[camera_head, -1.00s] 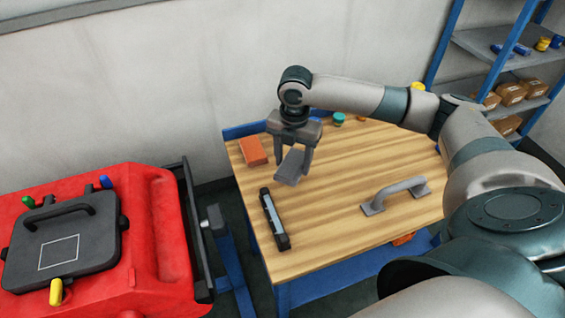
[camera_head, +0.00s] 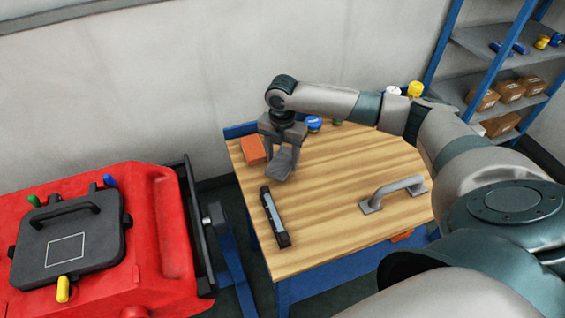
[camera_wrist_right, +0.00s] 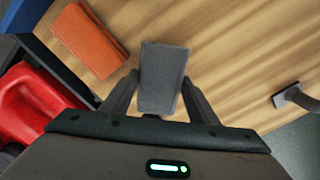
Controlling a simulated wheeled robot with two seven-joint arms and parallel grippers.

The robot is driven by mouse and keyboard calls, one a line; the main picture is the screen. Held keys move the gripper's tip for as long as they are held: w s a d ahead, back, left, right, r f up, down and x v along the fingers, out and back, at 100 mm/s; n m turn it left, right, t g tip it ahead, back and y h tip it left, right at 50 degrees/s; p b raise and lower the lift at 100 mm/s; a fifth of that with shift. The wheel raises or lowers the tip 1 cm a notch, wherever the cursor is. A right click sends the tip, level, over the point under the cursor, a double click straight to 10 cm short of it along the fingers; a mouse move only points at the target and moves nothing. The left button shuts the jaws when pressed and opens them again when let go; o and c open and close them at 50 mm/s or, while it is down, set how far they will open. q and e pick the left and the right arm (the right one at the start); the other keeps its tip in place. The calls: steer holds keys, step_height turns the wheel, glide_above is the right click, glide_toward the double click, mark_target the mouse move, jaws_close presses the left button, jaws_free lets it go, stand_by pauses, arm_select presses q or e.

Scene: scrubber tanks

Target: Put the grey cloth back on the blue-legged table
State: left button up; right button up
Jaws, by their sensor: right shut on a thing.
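The grey cloth (camera_head: 280,164) is a small folded block between the fingers of my right gripper (camera_head: 283,155), which is shut on it. It also shows in the right wrist view (camera_wrist_right: 162,78), between the two fingertips. The gripper points down over the back left part of the blue-legged table (camera_head: 335,190), which has a wooden top. The cloth is at or just above the tabletop; I cannot tell if it touches. My left gripper is not in view.
An orange cloth (camera_head: 252,150) lies just left of the gripper. A black bar-shaped tool (camera_head: 275,217) lies in front, and a grey handle (camera_head: 393,193) sits to the right. Blue and green lids stand behind. A red machine (camera_head: 150,230) is at the left. The table's middle is clear.

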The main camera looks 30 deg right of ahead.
mark_target(283, 160)
step_height(283, 160, down, 2)
steer(key=shift+p, duration=0.4)
steer(key=shift+f, duration=0.4)
steer(key=o, duration=1)
steer(key=shift+f, duration=0.1)
step_height(283, 160, up, 11)
steer(key=b, duration=0.4)
steer(key=shift+r, duration=0.65)
steer(key=shift+f, duration=0.1)
